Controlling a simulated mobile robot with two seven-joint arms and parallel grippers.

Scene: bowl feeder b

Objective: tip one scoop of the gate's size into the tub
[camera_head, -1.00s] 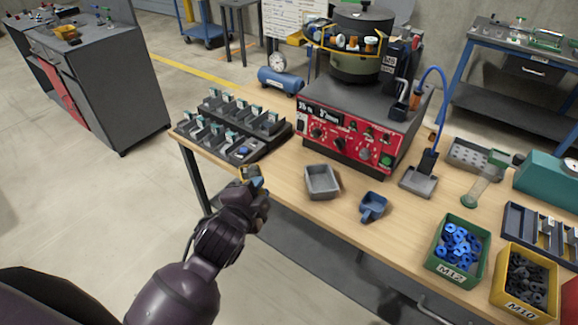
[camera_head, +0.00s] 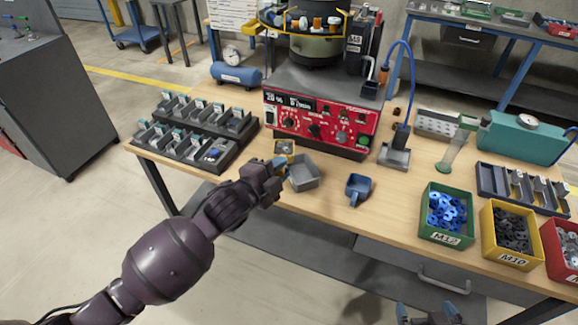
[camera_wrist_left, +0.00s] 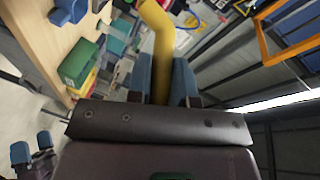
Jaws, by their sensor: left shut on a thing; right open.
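My left gripper (camera_head: 278,171) is shut on the handle of a small yellow scoop (camera_head: 284,148), whose yellow handle also shows between the fingers in the left wrist view (camera_wrist_left: 159,50). The scoop's cup is just behind the grey tub (camera_head: 305,175); something greyish shows in it, too small to identify. The tub stands on the table's front part, beside the gripper, and its visible inside looks empty. The label M8 (camera_head: 354,43) shows on the feeder (camera_head: 320,120). My right gripper (camera_head: 429,314) is open and empty, low at the bottom edge, in front of the table.
A blue scoop (camera_head: 358,189) lies right of the tub. Green M12 (camera_head: 447,215), yellow M10 (camera_head: 511,236) and red (camera_head: 562,250) bins stand at the right front. A dark compartment rack (camera_head: 195,135) is at the left. A grey tray under a blue hose (camera_head: 394,157) stands behind.

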